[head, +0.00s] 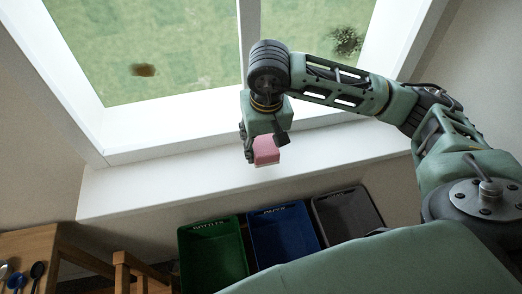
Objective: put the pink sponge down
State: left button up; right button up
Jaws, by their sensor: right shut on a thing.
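The pink sponge (266,151) is a small pink block with a paler lower edge. It shows in the head view in front of the white window sill (150,187). My right gripper (262,150) comes in from the right, points down and is shut on the sponge. Part of the sponge is hidden behind the gripper's fingers. I cannot tell whether the sponge touches the sill or hangs above it. My left gripper is not in view.
A green bin (212,262), a blue bin (283,237) and a dark grey bin (347,215) stand below the sill. A wooden table (38,245) with spoons is at lower left. The sill is clear to both sides of the sponge. Window glass (170,50) lies behind.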

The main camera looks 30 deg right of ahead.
aim_at(262, 151)
jog(key=shift+w+a+f, duration=0.1)
jog(key=shift+a+f, duration=0.05)
jog(key=shift+f, duration=0.35)
notch_tip(262, 151, down, 3)
jog(key=shift+r+b, duration=0.2)
jog(key=shift+b, duration=0.4)
jog(key=shift+f, duration=0.35)
jog(key=shift+f+b, duration=0.2)
jog(key=shift+b, duration=0.15)
jog(key=o, duration=0.7)
jog(key=shift+r, duration=0.1)
jog(key=shift+o, duration=1.4)
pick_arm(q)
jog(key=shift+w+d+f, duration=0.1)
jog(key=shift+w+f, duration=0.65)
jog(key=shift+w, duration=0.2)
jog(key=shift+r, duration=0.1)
pick_arm(e)
jog(key=shift+r, duration=0.1)
